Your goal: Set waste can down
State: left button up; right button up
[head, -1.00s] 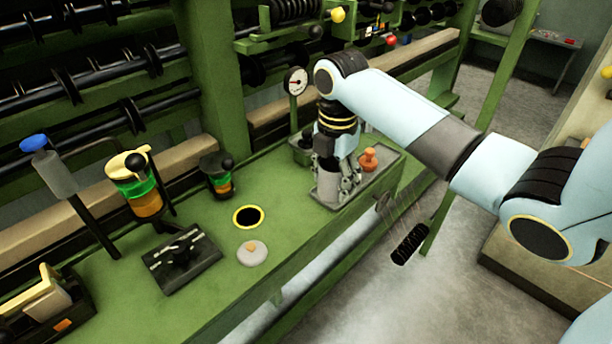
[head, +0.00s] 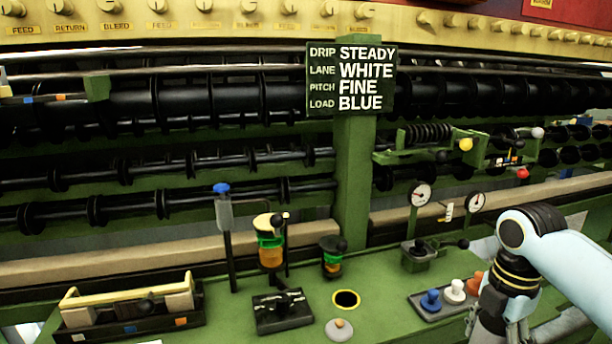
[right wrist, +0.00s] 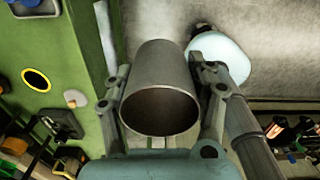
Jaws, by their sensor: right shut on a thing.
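The waste can, a plain grey metal cup (right wrist: 160,92), is in the right wrist view with its open mouth toward the camera. My right gripper (right wrist: 160,72) is shut on it, one finger on each side. The can appears empty. In this view it is over grey floor, just right of the green bench edge (right wrist: 90,45); its height above the floor cannot be told. In the head view my right gripper (head: 488,328) is at the lower right, cut off by the bottom edge, beside the knob tray (head: 425,303). My left gripper is not in view.
The green bench (head: 385,280) carries a yellow-ringed hole (head: 346,299), a pale disc (head: 339,330), a black lever block (head: 283,311) and a crate (head: 130,322). Blue, white and orange knobs stand in the tray. A sign (head: 351,79) reads drip steady, lane white, pitch fine, load blue.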

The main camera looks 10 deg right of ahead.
jog(key=shift+s+f+b, duration=0.25)
jog(key=shift+s+b, duration=0.05)
jog(key=shift+s, duration=0.1)
jog(key=shift+s+f+b, duration=0.1)
jog(key=shift+f+b, duration=0.2)
jog(key=shift+b, duration=0.1)
jog(key=f+b, duration=0.2)
jog(key=f, duration=0.1)
jog(key=shift+w, duration=0.35)
notch_tip(320, 180, down, 6)
jog(key=b, duration=0.6)
jog(key=shift+s+f, duration=0.15)
jog(key=shift+s, duration=0.1)
